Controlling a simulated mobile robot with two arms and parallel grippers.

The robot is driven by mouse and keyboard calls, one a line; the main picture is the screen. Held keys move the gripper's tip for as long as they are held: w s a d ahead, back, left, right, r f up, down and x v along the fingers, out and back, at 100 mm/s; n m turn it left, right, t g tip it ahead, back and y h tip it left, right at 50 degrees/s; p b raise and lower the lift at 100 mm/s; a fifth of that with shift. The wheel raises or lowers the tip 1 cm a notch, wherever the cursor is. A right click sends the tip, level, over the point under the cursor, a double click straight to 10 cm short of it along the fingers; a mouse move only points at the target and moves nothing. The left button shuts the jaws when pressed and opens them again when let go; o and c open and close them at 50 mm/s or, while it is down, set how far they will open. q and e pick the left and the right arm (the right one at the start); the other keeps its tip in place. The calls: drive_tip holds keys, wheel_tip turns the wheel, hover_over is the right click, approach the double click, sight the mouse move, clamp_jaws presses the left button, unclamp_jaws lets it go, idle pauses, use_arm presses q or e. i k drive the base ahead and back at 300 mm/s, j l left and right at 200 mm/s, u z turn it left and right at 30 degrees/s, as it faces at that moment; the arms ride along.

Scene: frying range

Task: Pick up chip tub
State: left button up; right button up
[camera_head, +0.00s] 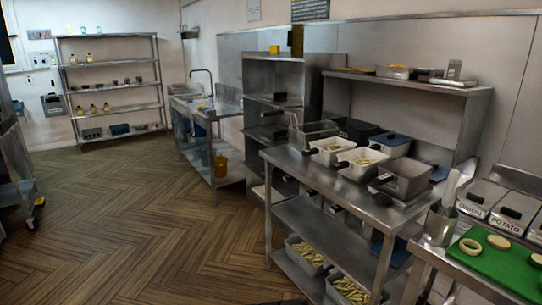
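Several tubs with black handles stand on the steel counter right of centre. Two pale tubs with chips in them are there, one left (325,158) and one in the middle (351,172). A grey tub (405,187) at the right end of the row looks empty. More chip-filled tubs sit on the low shelf below, one further back (300,263) and one nearer (333,291), cut by the bottom edge. I cannot tell which is the chip tub meant. Neither of my grippers is in view.
A wire basket (313,132) stands at the counter's back left. A green board (500,265) and a steel utensil pot (439,226) are at the lower right. A sink table (222,108) and shelf rack (108,64) stand further back.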

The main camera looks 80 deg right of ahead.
sight(324, 151)
drive_tip(key=l+z, duration=0.1)
drive_tip(key=z, duration=0.3)
drive_tip(key=l+z, duration=0.15)
drive_tip(key=z, duration=0.3)
drive_tip(key=l+z, duration=0.15)
drive_tip(key=z, duration=0.25)
drive_tip(key=l+z, duration=0.15)
drive_tip(key=z, duration=0.3)
drive_tip(key=l+z, duration=0.1)
drive_tip(key=z, duration=0.3)
